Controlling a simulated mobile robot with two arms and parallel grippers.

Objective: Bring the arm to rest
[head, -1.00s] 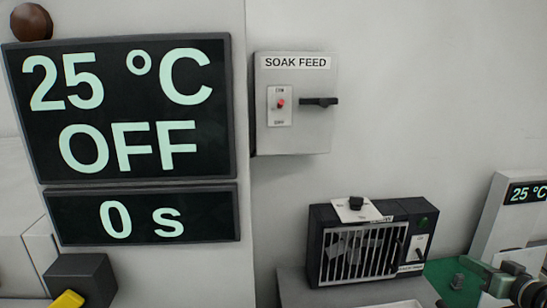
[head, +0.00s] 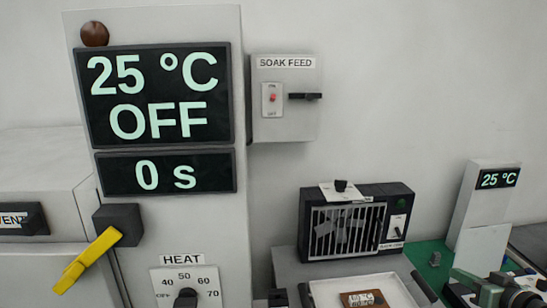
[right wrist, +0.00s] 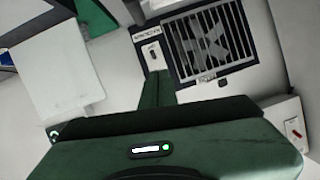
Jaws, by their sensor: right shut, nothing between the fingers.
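My right gripper (head: 458,273) is dark green and shows at the bottom right of the head view, in front of a green mat. Its fingers also show in the right wrist view (right wrist: 157,85), together and empty, pointing towards the fan box. The fan box (head: 345,230) is black with a white grille; it also shows in the right wrist view (right wrist: 208,45). The gripper appears apart from it. My left gripper is not in view.
A grey column carries a display (head: 155,95) reading 25 °C OFF and 0 s, a yellow lever (head: 85,260) slanting down, and a HEAT knob (head: 186,298). A SOAK FEED box (head: 285,125) is on the wall. A white tray (head: 318,293) holds a brown piece (head: 366,299).

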